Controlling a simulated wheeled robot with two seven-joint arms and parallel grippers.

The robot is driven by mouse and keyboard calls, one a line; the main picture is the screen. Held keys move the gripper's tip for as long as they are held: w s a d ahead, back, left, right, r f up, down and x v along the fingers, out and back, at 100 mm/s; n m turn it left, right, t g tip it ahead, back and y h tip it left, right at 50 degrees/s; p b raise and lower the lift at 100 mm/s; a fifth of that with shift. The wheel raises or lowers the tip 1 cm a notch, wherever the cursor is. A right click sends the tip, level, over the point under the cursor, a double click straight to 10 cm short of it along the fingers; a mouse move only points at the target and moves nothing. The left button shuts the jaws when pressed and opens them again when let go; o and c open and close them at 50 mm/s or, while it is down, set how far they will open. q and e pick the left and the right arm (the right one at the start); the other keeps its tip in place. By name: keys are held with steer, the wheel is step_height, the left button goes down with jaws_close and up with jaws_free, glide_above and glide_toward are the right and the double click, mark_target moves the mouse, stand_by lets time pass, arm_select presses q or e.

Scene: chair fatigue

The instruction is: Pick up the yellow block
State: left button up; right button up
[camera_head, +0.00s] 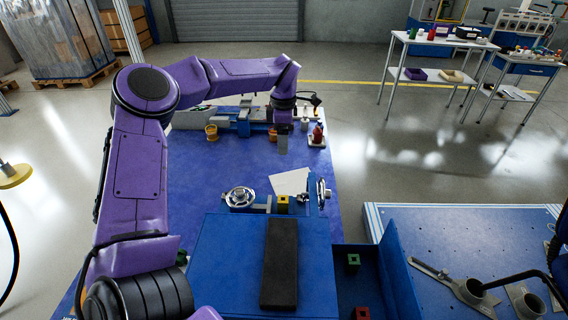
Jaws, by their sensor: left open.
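A small yellow block (283,204) sits near the centre of the blue bench, at the far edge of the raised blue platform, between a round metal part on its left and an upright metal part on its right. My purple left arm comes in from the left and bends over the bench. My left gripper (283,146) points down beyond the block, apart from it and higher in the picture. It is open; its fingers look small and nothing shows between them. My right gripper is not in view.
A round metal flange (240,197) and a metal fixture (322,192) flank the block. A white sheet (290,182) lies behind it. A long black pad (281,262) lies in front. A green block (353,260) and a red block (361,313) sit in a blue tray at right.

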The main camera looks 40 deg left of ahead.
arm_select(q)
steer(key=b, duration=1.8)
glide_above(283, 204)
steer(key=w, duration=0.1)
step_height(283, 204, down, 20)
steer(key=f, duration=0.3)
steer(key=a+f+b, duration=0.1)
steer(key=f, duration=0.2)
steer(key=f+b, duration=0.1)
steer(key=f, duration=0.3)
steer(key=shift+w+a+f, duration=0.1)
steer(key=shift+w+a, duration=0.1)
steer(key=shift+w, duration=0.05)
jaws_close()
